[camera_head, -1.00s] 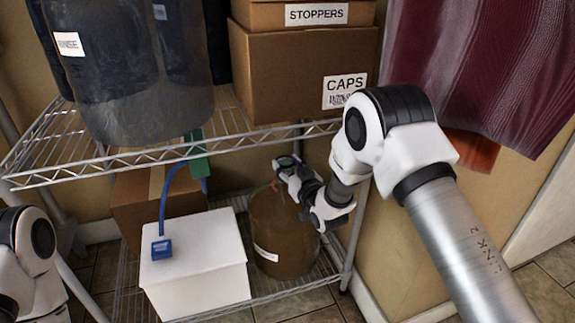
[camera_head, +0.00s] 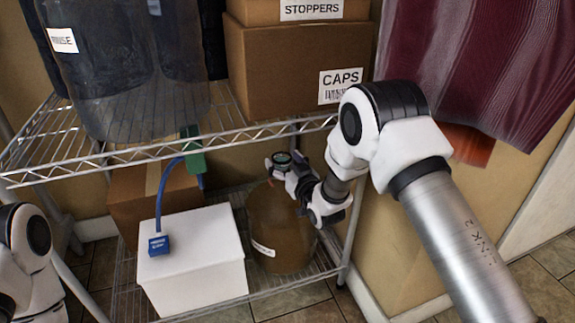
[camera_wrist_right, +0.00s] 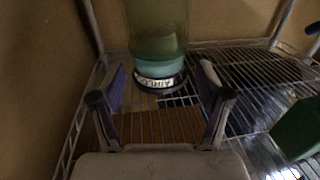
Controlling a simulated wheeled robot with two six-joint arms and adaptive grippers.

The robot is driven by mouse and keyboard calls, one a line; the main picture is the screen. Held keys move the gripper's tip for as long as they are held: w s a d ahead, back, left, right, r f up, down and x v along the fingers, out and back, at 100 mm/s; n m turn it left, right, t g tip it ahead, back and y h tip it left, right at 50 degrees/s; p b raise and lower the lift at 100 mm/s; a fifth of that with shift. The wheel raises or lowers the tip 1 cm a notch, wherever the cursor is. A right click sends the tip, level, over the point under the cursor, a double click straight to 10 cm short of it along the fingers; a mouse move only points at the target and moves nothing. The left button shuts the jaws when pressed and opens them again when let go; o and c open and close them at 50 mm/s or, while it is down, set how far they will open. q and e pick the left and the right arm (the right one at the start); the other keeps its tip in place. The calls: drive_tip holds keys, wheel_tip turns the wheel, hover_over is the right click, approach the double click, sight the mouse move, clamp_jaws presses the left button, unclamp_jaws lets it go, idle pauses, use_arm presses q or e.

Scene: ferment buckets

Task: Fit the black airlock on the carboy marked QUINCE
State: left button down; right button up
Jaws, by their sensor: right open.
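A brown carboy (camera_head: 278,235) stands on the lower wire shelf in the head view. Its white label is too small to read. My right gripper (camera_head: 284,163) is at the carboy's top, its fingers open. A round dark-rimmed piece (camera_head: 281,158), perhaps the airlock's top, shows by the fingers. The right wrist view appears upside down. There a greenish clear cylinder with a dark rim (camera_wrist_right: 160,45) lies between the lines of the open fingers (camera_wrist_right: 160,85). The label on its rim is inverted and unreadable. Whether it sits in the carboy cannot be told. My left gripper is out of view.
A white box (camera_head: 190,260) with a blue tagged piece (camera_head: 159,246) stands left of the carboy. A green object (camera_head: 192,152) and a cardboard box (camera_head: 135,205) are behind. The upper shelf's edge (camera_head: 250,138) runs just above my right gripper.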

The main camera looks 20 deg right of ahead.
drive_tip(key=s+d, duration=0.2)
drive_tip(key=s, duration=1)
drive_tip(key=s+f+m+g+h+p, duration=0.1)
drive_tip(key=s+f+g, duration=0.3)
drive_tip(key=s+f, duration=0.45)
drive_tip(key=s+f+g+h, duration=0.1)
drive_tip(key=s+f+g, duration=0.4)
drive_tip(key=f, duration=0.7)
drive_tip(key=s+d+f+m+g+h, duration=0.1)
drive_tip(key=s+f+g, duration=0.3)
drive_tip(key=s, duration=0.8)
drive_tip(key=s+d+f+g, duration=0.1)
drive_tip(key=s+f+g, duration=0.3)
drive_tip(key=s, duration=0.7)
wheel_tip(320, 180, up, 39)
drive_tip(key=p, duration=3.8)
drive_tip(key=shift+w+d+g, duration=0.2)
drive_tip(key=shift+w+g, duration=0.05)
drive_tip(key=shift+g, duration=0.15)
